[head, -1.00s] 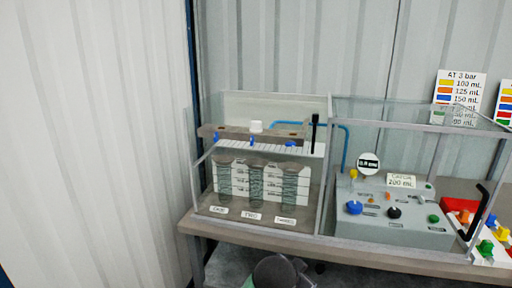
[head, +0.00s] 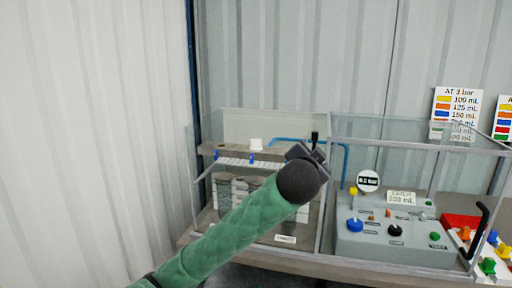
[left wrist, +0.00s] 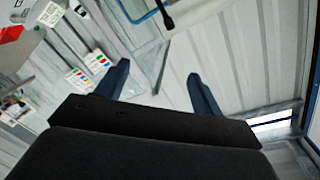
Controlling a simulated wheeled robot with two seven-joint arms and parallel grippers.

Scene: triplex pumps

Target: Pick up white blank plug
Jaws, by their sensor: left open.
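A small white piece (head: 256,144), which looks like the white blank plug, stands on the grey-brown shelf at the back of the left glass case in the head view. My left gripper (head: 312,150) is to its right, in front of the case's upper right part, with the green arm reaching up from the lower left. In the left wrist view its two fingers (left wrist: 158,82) are apart with nothing between them. The plug cannot be made out in the wrist view. My right gripper is not in view.
The left case has a glass front (head: 228,205) and coiled columns behind it. A black post and blue tube (head: 346,165) stand near the gripper. A grey control box (head: 395,240) is to the right.

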